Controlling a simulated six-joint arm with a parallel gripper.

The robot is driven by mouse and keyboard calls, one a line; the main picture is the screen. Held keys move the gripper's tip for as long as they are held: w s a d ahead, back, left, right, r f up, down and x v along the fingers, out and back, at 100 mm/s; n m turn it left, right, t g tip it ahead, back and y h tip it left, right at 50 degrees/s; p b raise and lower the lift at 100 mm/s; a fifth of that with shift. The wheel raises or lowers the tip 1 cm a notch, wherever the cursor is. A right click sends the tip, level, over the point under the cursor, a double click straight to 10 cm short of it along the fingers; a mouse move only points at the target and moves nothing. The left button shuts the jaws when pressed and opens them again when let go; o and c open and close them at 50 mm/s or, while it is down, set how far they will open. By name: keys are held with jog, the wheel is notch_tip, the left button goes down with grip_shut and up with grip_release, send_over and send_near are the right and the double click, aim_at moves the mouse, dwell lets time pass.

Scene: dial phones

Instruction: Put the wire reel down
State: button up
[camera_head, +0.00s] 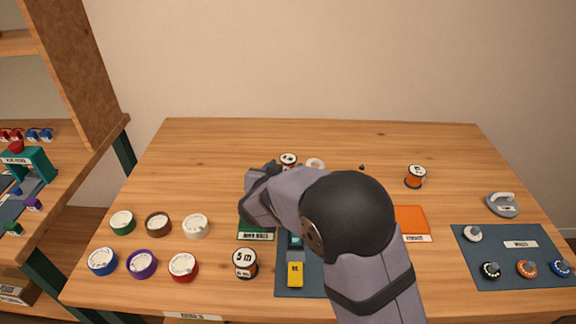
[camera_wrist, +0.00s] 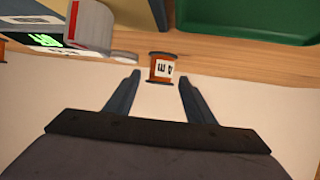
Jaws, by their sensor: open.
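In the wrist view my gripper (camera_wrist: 160,76) is open, its two dark fingers apart. In the head view my gripper (camera_head: 258,185) is mostly hidden by my own wrist. A reel with a white label (camera_head: 288,160) stands on the table behind it, probably the same one. An orange reel (camera_head: 415,176) stands at the back right, and a "5 m" reel (camera_head: 245,263) stands at the front.
A green labelled mat or tray (camera_head: 256,236) lies partly under my arm. A blue mat with a yellow-ended device (camera_head: 295,272) and an orange mat (camera_head: 411,220) lie nearby. Several tape rolls (camera_head: 158,223) stand left; a blue mat with knobs (camera_head: 508,262) lies right. The back left is clear.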

aim_at(286, 165)
jog(key=shift+x, duration=2.6)
jog(key=c, duration=1)
jog(key=shift+o, duration=0.2)
jog(key=shift+r, duration=0.1)
notch_tip(286, 165, up, 10)
jog(key=p, duration=0.2)
jog(key=shift+p, duration=0.3)
